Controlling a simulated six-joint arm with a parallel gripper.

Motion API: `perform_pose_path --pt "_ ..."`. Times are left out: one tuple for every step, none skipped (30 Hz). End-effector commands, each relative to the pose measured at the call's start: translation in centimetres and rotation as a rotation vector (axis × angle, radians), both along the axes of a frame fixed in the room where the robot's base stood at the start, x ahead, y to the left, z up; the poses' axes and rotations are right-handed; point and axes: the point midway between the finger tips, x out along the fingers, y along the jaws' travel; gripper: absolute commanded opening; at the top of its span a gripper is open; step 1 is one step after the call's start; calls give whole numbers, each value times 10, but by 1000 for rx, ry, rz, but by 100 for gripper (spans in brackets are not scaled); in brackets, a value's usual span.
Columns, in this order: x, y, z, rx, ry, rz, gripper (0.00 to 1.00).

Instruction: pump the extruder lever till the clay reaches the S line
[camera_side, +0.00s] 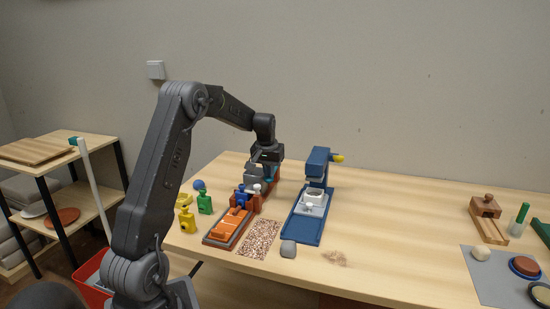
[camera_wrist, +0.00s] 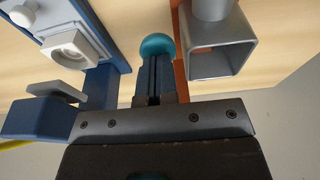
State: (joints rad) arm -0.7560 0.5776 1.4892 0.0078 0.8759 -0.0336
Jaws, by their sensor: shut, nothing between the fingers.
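My gripper (camera_wrist: 156,64) is shut and empty in the wrist view. Its fingertips are at a teal ball (camera_wrist: 157,43), which looks like the lever's knob; I cannot tell whether they touch it. A grey square tube (camera_wrist: 225,60) beside an orange upright (camera_wrist: 180,60) is right of the fingers and looks like part of the extruder. In the side view my gripper (camera_side: 262,158) is at the orange and grey extruder (camera_side: 262,182), and hides much of it. An orange board (camera_side: 210,239) with a lighter orange piece (camera_side: 233,220) lies in front. No S line is readable.
A blue press (camera_side: 313,200) stands to the right, close by in the wrist view (camera_wrist: 110,60). A speckled mat (camera_side: 260,238) and grey lump (camera_side: 288,249) lie in front. The table's middle right is mostly clear.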

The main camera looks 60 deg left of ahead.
Motion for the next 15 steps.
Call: perform_pose_path --pt "0 0 5 2 -2 0 0" --pt "0 0 8 1 -1 0 0" --pt "0 0 11 1 -1 0 0" --pt "0 0 13 2 -2 0 0" --pt "0 0 16 2 -2 0 0" --pt "0 0 19 1 -1 0 0" --pt "0 0 22 1 -1 0 0" --pt "0 1 25 2 -2 0 0" --pt "0 0 28 3 -3 0 0" --pt "0 0 31 2 -2 0 0" --pt "0 0 33 1 -1 0 0" --pt "0 0 37 1 -1 0 0" --pt "0 0 39 1 -1 0 0" --pt "0 0 42 1 -1 0 0" --pt "0 0 45 1 -1 0 0"
